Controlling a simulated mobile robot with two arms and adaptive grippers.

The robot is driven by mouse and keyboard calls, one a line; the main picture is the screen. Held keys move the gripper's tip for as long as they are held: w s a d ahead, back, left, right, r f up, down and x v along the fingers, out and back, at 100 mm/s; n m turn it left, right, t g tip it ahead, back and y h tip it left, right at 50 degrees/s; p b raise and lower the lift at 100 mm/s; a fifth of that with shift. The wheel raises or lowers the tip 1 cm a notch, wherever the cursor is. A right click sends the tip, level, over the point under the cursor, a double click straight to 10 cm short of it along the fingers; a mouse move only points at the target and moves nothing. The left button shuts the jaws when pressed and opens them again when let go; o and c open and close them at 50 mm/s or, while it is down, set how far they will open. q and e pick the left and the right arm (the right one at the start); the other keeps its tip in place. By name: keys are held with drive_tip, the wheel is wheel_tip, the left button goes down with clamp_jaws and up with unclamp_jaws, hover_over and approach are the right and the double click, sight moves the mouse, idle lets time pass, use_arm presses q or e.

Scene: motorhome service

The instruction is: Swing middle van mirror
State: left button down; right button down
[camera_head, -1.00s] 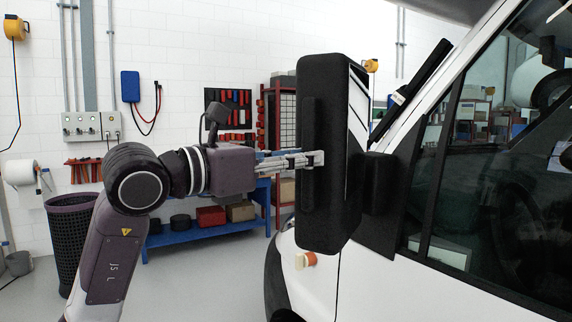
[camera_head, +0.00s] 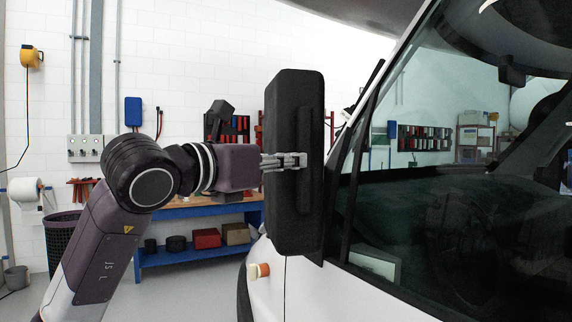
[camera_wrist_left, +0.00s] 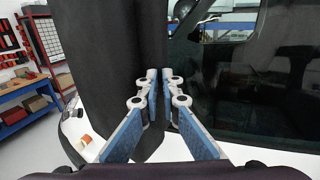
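The van mirror (camera_head: 285,200) is a tall black housing beside the front door window of the white van. A raised vertical black bar (camera_head: 304,190) runs along its near face. My left gripper (camera_head: 298,161) reaches in from the left, with its fingertips at this bar about mid-height. In the left wrist view, the fingers (camera_wrist_left: 160,80) are close together with a narrow dark strip between them, at the right edge of the mirror housing (camera_wrist_left: 100,60). They look shut on the bar; the contact is partly hidden. The mirror glass is hidden. My right gripper is not in view.
The van window (camera_head: 450,200) and white door lie close on the right. An orange-white side lamp (camera_head: 258,271) sits below the mirror. A blue workbench (camera_head: 170,258) with boxes stands behind, and a dark bin (camera_head: 62,240) is at left. The floor between is clear.

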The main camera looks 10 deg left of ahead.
use_arm(q)
drive_tip(key=shift+r+t+y, duration=0.3)
drive_tip(key=shift+r, duration=0.05)
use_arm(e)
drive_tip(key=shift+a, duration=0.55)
use_arm(q)
drive_tip(key=c, duration=2.5)
unclamp_jaws()
drive_tip(key=shift+w, duration=0.1)
drive_tip(key=o, duration=0.5)
drive_tip(key=shift+w+d+f, duration=0.25)
drive_tip(key=shift+w+d, duration=0.2)
drive_tip(key=shift+o, duration=1.2)
drive_tip(key=shift+w+d+f, duration=0.2)
drive_tip(key=shift+w, duration=0.15)
drive_tip(key=shift+s+d+f, duration=0.1)
drive_tip(key=shift+d+f, duration=0.05)
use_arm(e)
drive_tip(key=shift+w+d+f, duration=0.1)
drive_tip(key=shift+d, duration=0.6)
